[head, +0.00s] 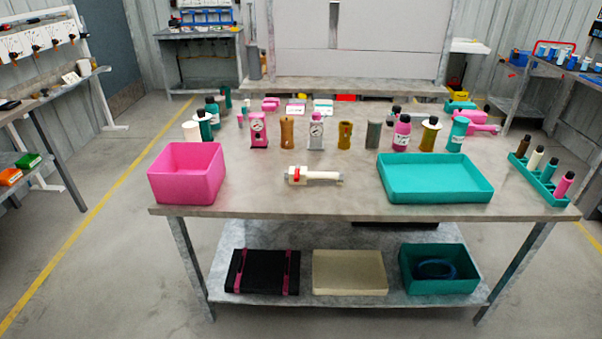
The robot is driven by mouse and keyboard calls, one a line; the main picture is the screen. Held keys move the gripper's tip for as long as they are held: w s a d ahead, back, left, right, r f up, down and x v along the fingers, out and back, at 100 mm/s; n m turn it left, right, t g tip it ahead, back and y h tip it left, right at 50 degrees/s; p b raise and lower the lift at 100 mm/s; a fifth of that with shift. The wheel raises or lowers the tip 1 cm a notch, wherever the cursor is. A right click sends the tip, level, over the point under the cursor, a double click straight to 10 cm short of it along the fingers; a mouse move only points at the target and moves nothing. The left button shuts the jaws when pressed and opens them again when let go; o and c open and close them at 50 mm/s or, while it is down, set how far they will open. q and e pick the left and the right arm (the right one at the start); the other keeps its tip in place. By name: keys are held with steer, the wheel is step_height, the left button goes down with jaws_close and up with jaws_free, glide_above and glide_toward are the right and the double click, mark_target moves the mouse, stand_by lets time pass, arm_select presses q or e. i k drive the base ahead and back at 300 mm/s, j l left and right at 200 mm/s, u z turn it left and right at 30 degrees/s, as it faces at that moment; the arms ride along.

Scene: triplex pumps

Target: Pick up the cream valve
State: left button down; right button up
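A cream valve (322,176) with a small red part at its left end lies on the bare front middle of the grey table (270,195). It lies lengthwise from left to right, between a pink bin and a teal tray, touching neither. Nothing covers it. Neither of my grippers shows in the head view.
The pink bin (186,189) stands left and the teal tray (437,194) right. A teal rack (541,181) with several bottles is at the right edge. Several gauges, bottles and cylinders stand behind, including a pink gauge (259,130). The lower shelf (303,297) holds boxes.

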mark_target(305, 176)
steer(key=i, duration=1.5)
